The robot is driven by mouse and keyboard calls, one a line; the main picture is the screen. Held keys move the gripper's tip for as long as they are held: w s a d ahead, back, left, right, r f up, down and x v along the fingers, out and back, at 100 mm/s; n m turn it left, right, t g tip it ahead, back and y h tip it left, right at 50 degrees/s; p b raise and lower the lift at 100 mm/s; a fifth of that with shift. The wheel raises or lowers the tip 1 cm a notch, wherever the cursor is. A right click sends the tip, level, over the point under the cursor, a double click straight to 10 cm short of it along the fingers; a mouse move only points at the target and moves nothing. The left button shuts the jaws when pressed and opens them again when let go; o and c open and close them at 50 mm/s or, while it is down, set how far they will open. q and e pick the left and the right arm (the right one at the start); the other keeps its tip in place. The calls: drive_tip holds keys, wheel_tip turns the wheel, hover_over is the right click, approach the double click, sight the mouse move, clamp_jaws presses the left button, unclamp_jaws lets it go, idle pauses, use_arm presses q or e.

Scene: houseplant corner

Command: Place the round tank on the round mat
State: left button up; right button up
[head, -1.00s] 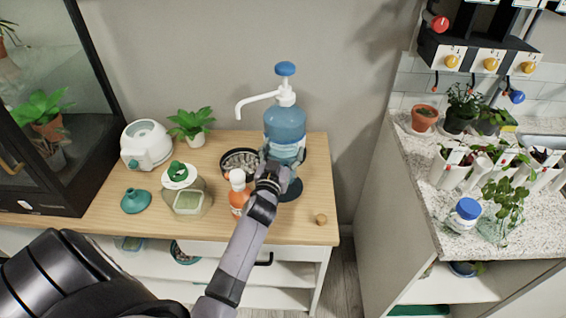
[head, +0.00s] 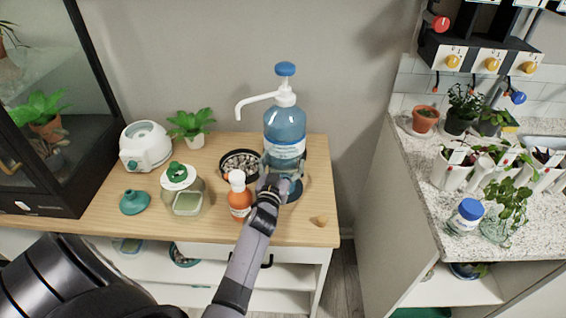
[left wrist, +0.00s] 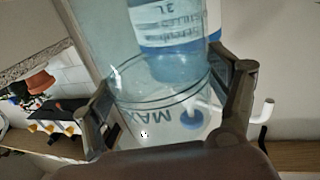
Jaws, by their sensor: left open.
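My right gripper is not in view.
An orange bottle (head: 239,197) stands close left of my gripper, with a dark bowl of pebbles (head: 240,165) behind it. A small wooden knob (head: 319,220) lies near the table's front right. A lidded jar (head: 187,200) and a teal funnel-shaped piece (head: 134,201) are farther left.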

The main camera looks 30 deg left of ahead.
use_arm(q)
drive_tip(key=shift+r, duration=0.2)
drive_tip(key=v, duration=0.7)
drive_tip(key=shift+s, duration=0.25)
